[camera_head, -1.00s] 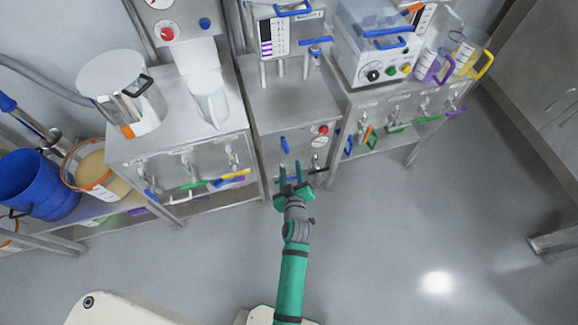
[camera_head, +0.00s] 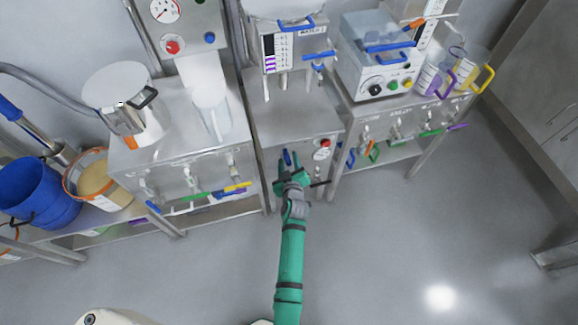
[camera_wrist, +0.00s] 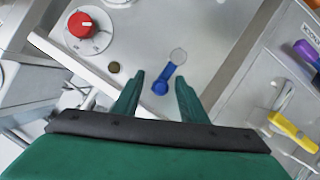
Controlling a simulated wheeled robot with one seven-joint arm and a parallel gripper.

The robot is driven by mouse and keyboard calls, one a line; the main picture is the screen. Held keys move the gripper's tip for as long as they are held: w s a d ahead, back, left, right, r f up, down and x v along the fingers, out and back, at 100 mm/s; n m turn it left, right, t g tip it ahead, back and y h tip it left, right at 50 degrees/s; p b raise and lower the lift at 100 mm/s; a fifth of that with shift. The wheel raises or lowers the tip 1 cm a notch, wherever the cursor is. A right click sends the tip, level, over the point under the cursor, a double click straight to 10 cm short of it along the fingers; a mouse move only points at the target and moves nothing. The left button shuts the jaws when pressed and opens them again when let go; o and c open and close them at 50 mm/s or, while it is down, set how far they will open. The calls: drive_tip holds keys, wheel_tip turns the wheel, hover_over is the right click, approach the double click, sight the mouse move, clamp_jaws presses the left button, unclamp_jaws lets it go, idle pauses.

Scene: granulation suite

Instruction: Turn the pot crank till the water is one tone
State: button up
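A blue crank handle (camera_head: 287,158) sits on the front panel of the middle steel cabinet. In the wrist view the same blue crank (camera_wrist: 161,87) is attached to a round pale hub and lies between my fingertips, seemingly ahead of them. My gripper (camera_head: 291,164) is open in front of the panel, and it also shows in the wrist view (camera_wrist: 159,88) with its two green fingers spread. I see no clear contact with the crank.
A red knob (camera_wrist: 88,25) is on the same panel, beside the crank. A bench with colored tap handles and a steel jug (camera_head: 140,112) stands left; another with a control box (camera_head: 375,80) stands right. The floor (camera_head: 400,240) in front is clear.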

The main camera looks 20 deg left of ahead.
drive_tip(key=shift+w+a, duration=0.1)
drive_tip(key=shift+w, duration=0.05)
clamp_jaws()
idle(0.7)
drive_tip(key=shift+w+d+f, duration=0.2)
drive_tip(key=shift+w+d, duration=0.2)
drive_tip(key=shift+d, duration=0.2)
drive_tip(key=shift+w+d+f, duration=0.15)
drive_tip(key=shift+w+d, duration=0.25)
drive_tip(key=shift+d, duration=0.15)
